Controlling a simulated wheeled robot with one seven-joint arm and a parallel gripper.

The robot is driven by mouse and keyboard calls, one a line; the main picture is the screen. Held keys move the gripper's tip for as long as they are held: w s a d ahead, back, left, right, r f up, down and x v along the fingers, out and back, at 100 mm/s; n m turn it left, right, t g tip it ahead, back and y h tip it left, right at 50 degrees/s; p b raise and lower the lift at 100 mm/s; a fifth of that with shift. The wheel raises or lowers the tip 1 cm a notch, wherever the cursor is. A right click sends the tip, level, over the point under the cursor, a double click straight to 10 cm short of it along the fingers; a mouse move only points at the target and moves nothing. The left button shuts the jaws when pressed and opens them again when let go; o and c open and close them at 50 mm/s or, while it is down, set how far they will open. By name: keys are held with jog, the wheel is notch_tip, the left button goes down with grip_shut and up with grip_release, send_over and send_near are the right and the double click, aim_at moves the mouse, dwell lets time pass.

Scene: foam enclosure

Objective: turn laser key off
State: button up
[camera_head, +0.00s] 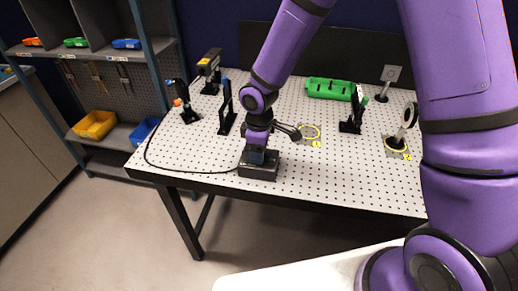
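A dark box (259,172) sits at the front edge of the perforated table, and a black cable runs from it to the left. It looks like the laser's control box. My arm comes down from above, and my gripper (257,155) is right over the box's top, at or very near it. The laser key is not distinguishable; the gripper and wrist cover that spot. The fingers are too small and dark to show whether they are open or shut. A black device with a yellow label (208,64), possibly the laser, stands at the table's back left.
Black optic mounts (226,110) stand left of my wrist, another mount (352,112) to the right. Shelves with bins (95,125) stand left.

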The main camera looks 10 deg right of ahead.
notch_tip(320, 180, up, 11)
dwell(0.8)
jog(key=shift+f, duration=0.1)
jog(key=s+d+r+m+t+h, duration=0.1)
jog(key=s+d+r+m, duration=0.25)
jog(key=d+r, duration=0.35)
jog(key=s+d+r+m+t, duration=0.25)
jog(key=s+d+r, duration=0.2)
jog(key=r, duration=0.35)
jog(key=s+d+r+m, duration=0.2)
jog(key=s+d, duration=0.1)
jog(key=s, duration=0.2)
jog(key=s+d+r+m+t, duration=0.1)
jog(key=s+d+r+m, duration=0.1)
jog(key=s+r+m, duration=0.1)
jog(key=s+d+r+m+y, duration=0.1)
jog(key=s+d+r+m, duration=0.1)
jog(key=s, duration=0.4)
jog(key=shift+s+d+r+m+t, duration=0.15)
jog(key=shift+s+d+m+t, duration=0.25)
jog(key=shift+d, duration=0.45)
